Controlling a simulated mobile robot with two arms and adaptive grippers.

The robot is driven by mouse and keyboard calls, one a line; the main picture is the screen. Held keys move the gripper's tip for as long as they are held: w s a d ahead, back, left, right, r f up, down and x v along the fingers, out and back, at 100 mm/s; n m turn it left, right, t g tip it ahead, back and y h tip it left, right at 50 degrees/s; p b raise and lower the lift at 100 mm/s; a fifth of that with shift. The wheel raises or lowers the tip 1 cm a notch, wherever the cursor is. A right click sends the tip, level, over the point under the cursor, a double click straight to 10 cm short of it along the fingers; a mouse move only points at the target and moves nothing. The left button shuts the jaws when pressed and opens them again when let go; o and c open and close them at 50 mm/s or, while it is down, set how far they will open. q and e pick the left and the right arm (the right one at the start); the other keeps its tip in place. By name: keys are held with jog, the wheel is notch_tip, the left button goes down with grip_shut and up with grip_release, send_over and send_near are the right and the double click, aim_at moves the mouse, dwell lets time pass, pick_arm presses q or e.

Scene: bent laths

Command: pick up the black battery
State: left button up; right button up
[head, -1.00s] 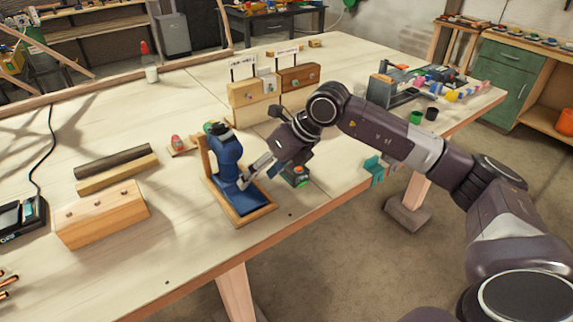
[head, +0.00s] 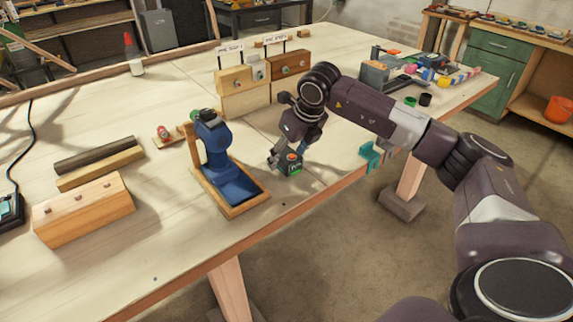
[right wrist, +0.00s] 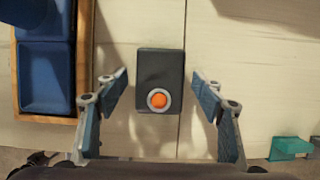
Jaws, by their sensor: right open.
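The black battery (right wrist: 160,72) is a dark block with an orange round button in a pale ring on its top. In the head view the battery (head: 291,163) stands on the table just right of the blue tool's wooden tray. My right gripper (head: 284,162) is above it, pointing down. In the right wrist view the right gripper (right wrist: 160,92) is open, with one finger on each side of the battery and a gap on both sides. My left gripper is not in view.
The blue tool (head: 213,145) stands in a wooden tray (head: 262,203) close to the left. Wooden blocks (head: 240,105) with labels stand behind. A teal piece (head: 371,155) sits at the table's front edge on the right. Bare table lies between the blocks and the battery.

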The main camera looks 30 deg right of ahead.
jog(key=shift+r, duration=0.1)
jog(key=shift+c, duration=0.3)
jog(key=shift+c, duration=1.4)
jog(key=c, duration=1.2)
jog(key=shift+r, duration=0.1)
